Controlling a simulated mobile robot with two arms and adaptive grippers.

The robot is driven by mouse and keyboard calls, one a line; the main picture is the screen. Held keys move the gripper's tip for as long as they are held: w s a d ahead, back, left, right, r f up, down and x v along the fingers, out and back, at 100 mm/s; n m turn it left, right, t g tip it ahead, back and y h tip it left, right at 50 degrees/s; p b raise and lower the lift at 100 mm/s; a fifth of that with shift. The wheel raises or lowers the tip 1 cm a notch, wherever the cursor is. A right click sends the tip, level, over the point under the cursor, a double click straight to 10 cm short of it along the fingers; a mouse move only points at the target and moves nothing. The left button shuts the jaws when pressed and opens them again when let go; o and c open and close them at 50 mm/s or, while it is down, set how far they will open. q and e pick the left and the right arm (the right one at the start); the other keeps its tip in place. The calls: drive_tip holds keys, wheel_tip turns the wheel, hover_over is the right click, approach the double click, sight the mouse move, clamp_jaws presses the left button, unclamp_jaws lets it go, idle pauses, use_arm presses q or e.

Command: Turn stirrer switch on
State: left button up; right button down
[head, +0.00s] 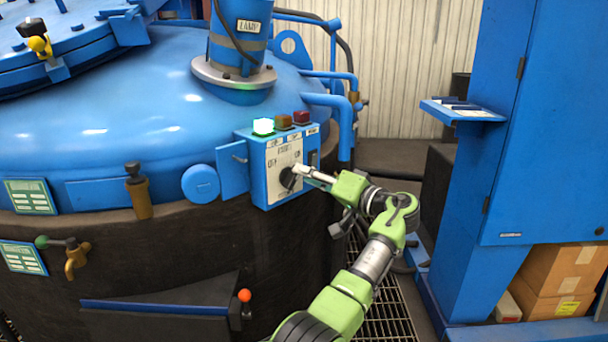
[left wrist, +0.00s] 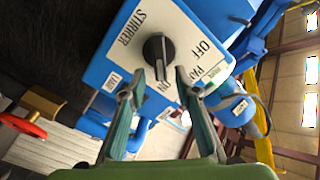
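The stirrer switch is a black rotary knob (left wrist: 158,50) on a white plate with STIRRER, OFF and ON lettering. In the left wrist view its grip bar runs up and down the picture, with a pale mark at its lower end on the ON lettering side. In the head view the knob (head: 287,180) sits on the front of the blue control box (head: 258,186). My left gripper (left wrist: 159,74) is open, one finger on each side of the knob's lower part; contact is unclear. In the head view the gripper (head: 301,172) reaches the knob from the right. My right gripper is out of view.
A lit green lamp (head: 263,126), an orange lamp (head: 284,122) and a red lamp (head: 302,117) top the box. The blue furnace vessel (head: 110,125) is behind and left. A blue cabinet (head: 550,130) stands right, with grating (head: 388,318) between.

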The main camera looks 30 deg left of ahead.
use_arm(q)
drive_tip(key=v, duration=1)
drive_tip(key=shift+d, duration=0.15)
